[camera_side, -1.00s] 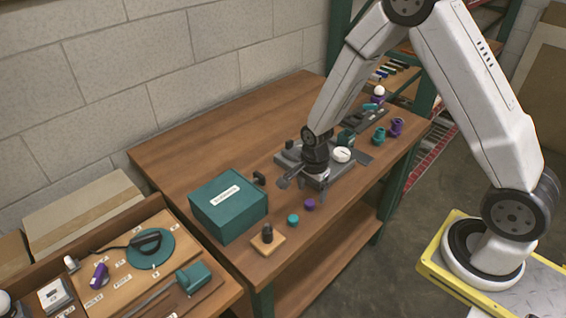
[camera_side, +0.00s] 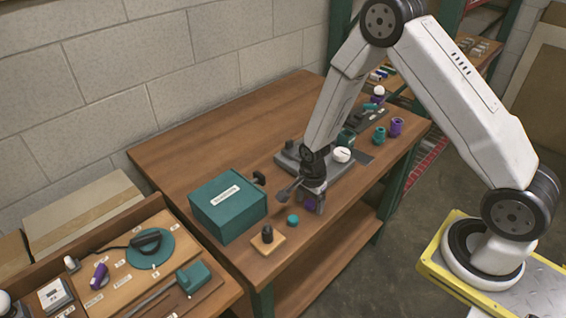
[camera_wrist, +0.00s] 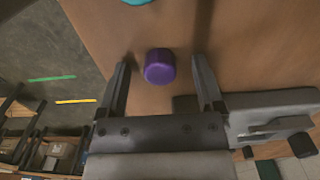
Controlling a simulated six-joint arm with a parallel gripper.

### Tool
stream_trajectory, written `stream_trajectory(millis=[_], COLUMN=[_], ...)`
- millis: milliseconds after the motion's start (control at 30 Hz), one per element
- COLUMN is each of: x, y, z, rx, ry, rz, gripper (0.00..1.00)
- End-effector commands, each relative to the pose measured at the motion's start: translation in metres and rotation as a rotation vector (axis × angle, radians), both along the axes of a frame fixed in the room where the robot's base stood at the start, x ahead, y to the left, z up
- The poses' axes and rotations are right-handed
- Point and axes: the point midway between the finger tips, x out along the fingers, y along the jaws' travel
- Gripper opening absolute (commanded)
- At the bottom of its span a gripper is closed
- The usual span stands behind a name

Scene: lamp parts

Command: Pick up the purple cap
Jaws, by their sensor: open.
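The purple cap (camera_wrist: 159,67) stands on the wooden table, a short cylinder. In the wrist view it lies between my two open fingers, near their tips, with a gap on each side. In the side view the purple cap (camera_side: 309,202) shows between the fingers of my gripper (camera_side: 313,205), which points down over it near the table's front edge. My gripper (camera_wrist: 160,73) is open and holds nothing. In the side view the fingers partly hide the cap.
A teal cap (camera_side: 292,220) sits just left of the purple one. A wooden block with a black knob (camera_side: 268,237) and a teal box (camera_side: 228,204) stand further left. A grey fixture (camera_side: 290,158) lies behind my gripper. Teal and purple cups (camera_side: 379,135) stand to the right.

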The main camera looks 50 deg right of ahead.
Motion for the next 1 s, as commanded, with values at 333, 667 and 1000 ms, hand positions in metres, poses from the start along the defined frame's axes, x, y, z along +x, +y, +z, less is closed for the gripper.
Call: stream_trajectory(millis=[333,667,1000], x=[-0.0001,-0.0001,0.0002], y=[0.0000,0.0000,0.0000], z=[0.0002,0.0003,0.0036], rx=[0.000,0.000,0.000], ry=[0.000,0.000,-0.001], rz=[0.000,0.000,0.000], gripper=[0.54,0.00,0.00])
